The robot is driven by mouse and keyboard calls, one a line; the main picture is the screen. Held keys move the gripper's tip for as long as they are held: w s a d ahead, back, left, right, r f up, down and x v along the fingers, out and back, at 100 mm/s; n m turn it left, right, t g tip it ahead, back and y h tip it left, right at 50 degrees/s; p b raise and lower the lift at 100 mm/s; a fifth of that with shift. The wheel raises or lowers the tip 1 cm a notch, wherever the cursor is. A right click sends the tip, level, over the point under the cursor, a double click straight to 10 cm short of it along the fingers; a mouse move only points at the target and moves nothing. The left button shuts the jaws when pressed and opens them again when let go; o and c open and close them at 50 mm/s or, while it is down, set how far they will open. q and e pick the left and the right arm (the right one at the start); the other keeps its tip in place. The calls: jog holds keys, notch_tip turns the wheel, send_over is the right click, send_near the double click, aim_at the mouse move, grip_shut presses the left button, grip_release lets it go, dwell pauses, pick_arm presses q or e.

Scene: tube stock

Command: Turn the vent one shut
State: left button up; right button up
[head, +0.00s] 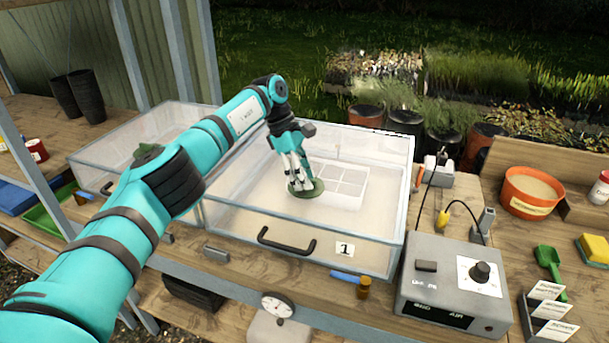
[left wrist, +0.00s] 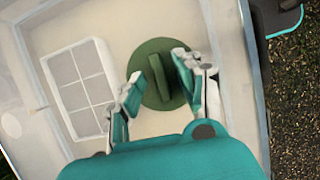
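The vent is a round green disc (head: 312,192) on the clear lid of the propagator box marked 1. In the left wrist view the vent (left wrist: 156,99) has a raised straight grip bar (left wrist: 158,77) across its middle. My left gripper (head: 301,184) points down at the vent from above. In the left wrist view its fingers (left wrist: 157,66) are apart, one on each side of the bar, with gaps visible. I cannot tell how far the fingertips are above the disc. My right gripper is not in view.
The box (head: 340,262) has a black front handle (head: 286,243) and a white grid tray (head: 338,186) inside. A grey control unit (head: 452,285) with a knob stands at its right. An orange pot (head: 530,192) is farther right. Another clear box (head: 128,148) adjoins it on the left.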

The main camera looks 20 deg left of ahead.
pick_arm(q)
jog(key=v, duration=0.7)
jog(key=shift+r, duration=0.2)
jog(key=shift+a+f, duration=0.1)
jog(key=shift+a, duration=0.05)
